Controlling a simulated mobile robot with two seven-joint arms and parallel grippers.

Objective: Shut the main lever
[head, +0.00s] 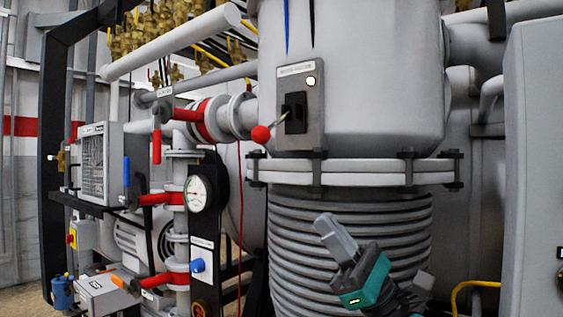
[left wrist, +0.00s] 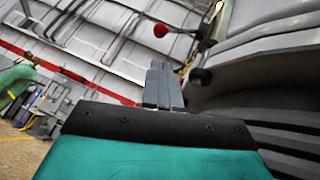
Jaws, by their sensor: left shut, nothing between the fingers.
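The main lever appears to be the one with a red ball knob (head: 261,134), whose rod comes out of a black slot on a grey switch box (head: 312,90) on the big grey vessel. The knob points down and to the left, and a small lamp glows above the slot. The red knob also shows in the left wrist view (left wrist: 160,30), beyond the fingers. My left gripper (head: 326,224), teal with grey fingers, is shut and empty in front of the ribbed bellows, below and to the right of the knob and apart from it. My right gripper is out of view.
A clamped flange (head: 350,172) with dark clamps sticks out between the switch box and the bellows (head: 340,208). Red-handled valves (head: 157,145) and a gauge (head: 198,193) stand to the left. A grey cabinet (head: 535,160) stands close on the right.

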